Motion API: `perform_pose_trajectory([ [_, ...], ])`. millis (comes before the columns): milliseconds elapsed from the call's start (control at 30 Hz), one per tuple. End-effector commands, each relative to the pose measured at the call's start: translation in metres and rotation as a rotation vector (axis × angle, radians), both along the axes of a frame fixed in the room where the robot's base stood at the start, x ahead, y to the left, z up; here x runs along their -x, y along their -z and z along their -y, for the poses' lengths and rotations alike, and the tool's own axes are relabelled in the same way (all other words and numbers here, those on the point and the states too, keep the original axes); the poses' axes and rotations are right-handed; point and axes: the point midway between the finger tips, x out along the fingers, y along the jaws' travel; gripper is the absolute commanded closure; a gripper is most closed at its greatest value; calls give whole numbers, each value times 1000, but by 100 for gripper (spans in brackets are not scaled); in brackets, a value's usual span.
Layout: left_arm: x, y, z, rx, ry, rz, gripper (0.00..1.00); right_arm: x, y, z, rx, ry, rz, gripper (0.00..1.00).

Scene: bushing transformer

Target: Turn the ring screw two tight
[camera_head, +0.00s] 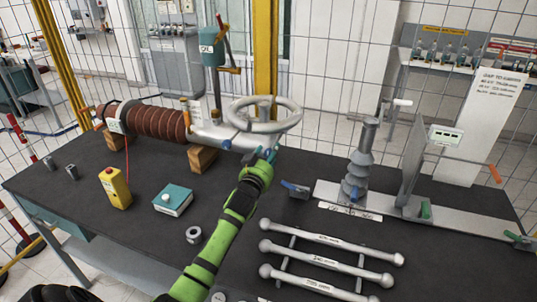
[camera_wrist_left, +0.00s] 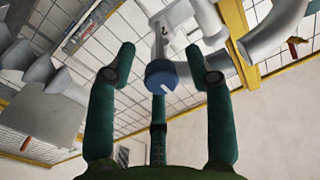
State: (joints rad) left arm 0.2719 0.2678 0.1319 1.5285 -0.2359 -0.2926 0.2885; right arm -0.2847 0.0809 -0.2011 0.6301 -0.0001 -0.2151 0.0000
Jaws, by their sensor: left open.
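A blue round knob (camera_wrist_left: 161,74) with a white mark sits on a grey pipe-like fitting in the left wrist view. It lies between the spread fingertips of my left gripper (camera_wrist_left: 160,72), close ahead. I cannot tell if any finger touches it. In the head view my left gripper (camera_head: 266,154) is at the end of my green arm, just below the ring-shaped pipe (camera_head: 264,114) of the bushing. A blue knob (camera_head: 227,144) shows just left of the gripper. My right gripper is not in view.
The ribbed brown bushing (camera_head: 150,120) lies on wooden blocks (camera_head: 203,158) on the dark table (camera_head: 140,232). A yellow control box (camera_head: 115,188) and a teal box (camera_head: 172,200) stand left of my arm. Metal bars (camera_head: 325,262) and a grey insulator (camera_head: 357,172) are to the right.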

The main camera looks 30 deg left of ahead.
Motion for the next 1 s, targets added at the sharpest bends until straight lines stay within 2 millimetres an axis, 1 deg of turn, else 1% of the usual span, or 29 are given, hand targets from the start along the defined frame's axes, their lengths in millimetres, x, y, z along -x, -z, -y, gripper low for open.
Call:
perform_pose_trajectory([
  [100,0,0,0,-1,0,0,48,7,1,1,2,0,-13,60],
  [133,0,0,0,-1,0,0,52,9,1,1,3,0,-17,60],
  [167,0,0,0,-1,0,0,64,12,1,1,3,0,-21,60],
  [200,0,0,0,-1,0,0,80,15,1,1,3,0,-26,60],
  [233,0,0,0,-1,0,0,92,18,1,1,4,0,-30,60],
  [267,0,0,0,-1,0,0,100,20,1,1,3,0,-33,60],
  [400,0,0,0,-1,0,-1,100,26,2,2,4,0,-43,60],
  [667,0,1,0,-31,0,-10,100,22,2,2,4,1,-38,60],
  [867,1,2,-1,-124,-1,-33,100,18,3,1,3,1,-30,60],
  [1000,1,2,-1,-231,0,-59,100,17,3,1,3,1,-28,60],
])
